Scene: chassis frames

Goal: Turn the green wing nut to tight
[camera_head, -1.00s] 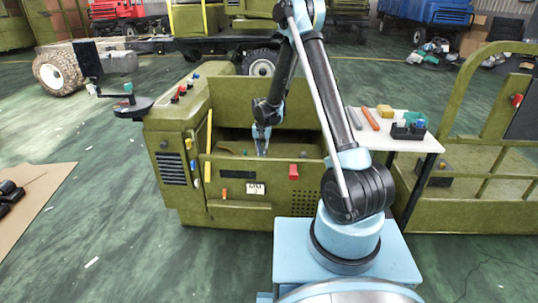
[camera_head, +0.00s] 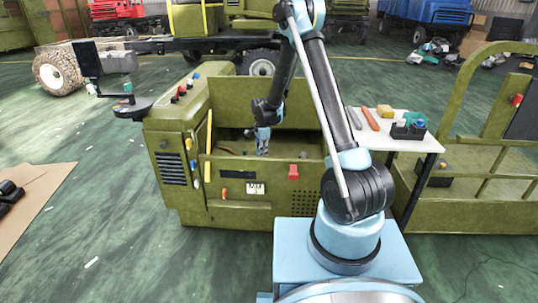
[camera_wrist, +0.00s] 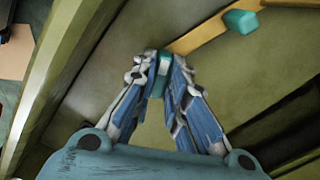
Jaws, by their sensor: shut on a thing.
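In the wrist view my gripper (camera_wrist: 163,77) is shut on a small teal-green piece, which I take to be the green wing nut (camera_wrist: 163,66). The fingertips press on both of its sides and hide much of it, so its angle and how tight it sits cannot be told. In the head view my gripper (camera_head: 262,150) points down inside the open bay of the olive chassis (camera_head: 240,213). The nut cannot be made out there.
The bay's front wall (camera_head: 235,170) stands close before my gripper. A white table (camera_head: 398,143) with tools and a dark bin (camera_head: 408,131) is to the right.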

